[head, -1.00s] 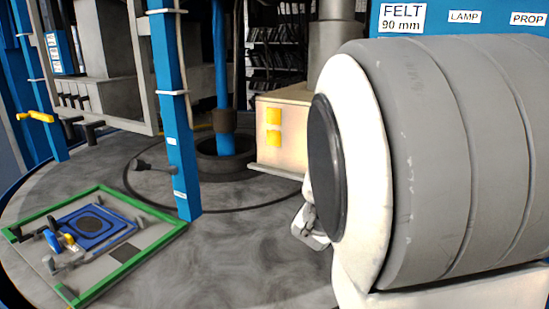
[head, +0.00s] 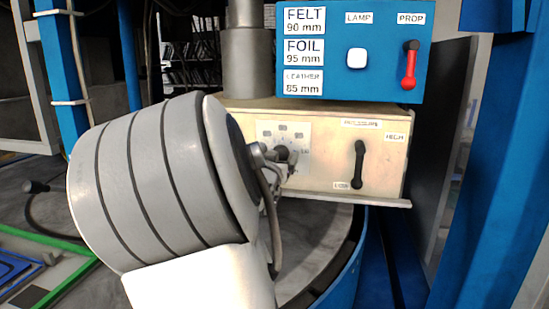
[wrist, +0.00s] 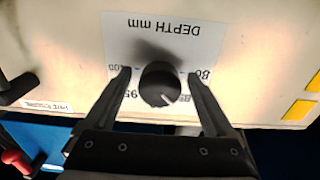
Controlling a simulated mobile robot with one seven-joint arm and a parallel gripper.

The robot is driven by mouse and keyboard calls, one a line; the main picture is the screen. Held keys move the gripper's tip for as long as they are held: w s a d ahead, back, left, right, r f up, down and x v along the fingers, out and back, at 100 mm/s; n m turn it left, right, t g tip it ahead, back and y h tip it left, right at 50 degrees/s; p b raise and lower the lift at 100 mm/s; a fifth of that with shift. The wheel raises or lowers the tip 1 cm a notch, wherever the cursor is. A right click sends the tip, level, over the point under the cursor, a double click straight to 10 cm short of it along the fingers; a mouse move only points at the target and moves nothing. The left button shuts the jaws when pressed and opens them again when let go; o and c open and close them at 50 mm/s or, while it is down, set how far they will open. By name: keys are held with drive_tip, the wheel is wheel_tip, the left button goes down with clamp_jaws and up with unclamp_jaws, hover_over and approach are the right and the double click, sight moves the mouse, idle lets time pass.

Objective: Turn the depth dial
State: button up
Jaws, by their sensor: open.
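The depth dial is a round black knob (wrist: 159,84) with a white pointer line, on a white plate marked "DEPTH mm" (wrist: 180,28). In the wrist view the plate appears upside down, and the pointer line slants toward the lower right. My gripper (wrist: 159,76) is open, with one finger on each side of the knob and a visible gap at each side. In the head view the dial (head: 285,153) sits on the front of a cream box (head: 325,178), and my gripper (head: 272,160) is right at it, partly hidden by my wrist.
A black lever (head: 358,163) stands right of the dial. Above is a blue panel (head: 380,88) with a white lamp button (head: 357,58), a red-and-black prop lever (head: 410,66) and a card reading "FOIL 95 mm" (head: 304,52). A blue post (head: 490,160) stands at right.

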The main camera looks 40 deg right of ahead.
drive_tip(key=c, duration=1.4)
drive_tip(key=shift+o, duration=0.2)
drive_tip(key=shift+r+n+p, duration=0.1)
drive_tip(key=shift+n+p, duration=0.3)
drive_tip(key=shift+p, duration=0.2)
drive_tip(key=shift+r+n+p, duration=0.1)
drive_tip(key=shift+n+p, duration=0.6)
drive_tip(key=shift+p, duration=0.05)
drive_tip(key=shift+n+p, duration=1.2)
drive_tip(key=n+p, duration=0.3)
drive_tip(key=n, duration=0.1)
drive_tip(key=shift+s, duration=0.1)
drive_tip(key=shift+f+n, duration=0.2)
drive_tip(key=shift+n, duration=0.2)
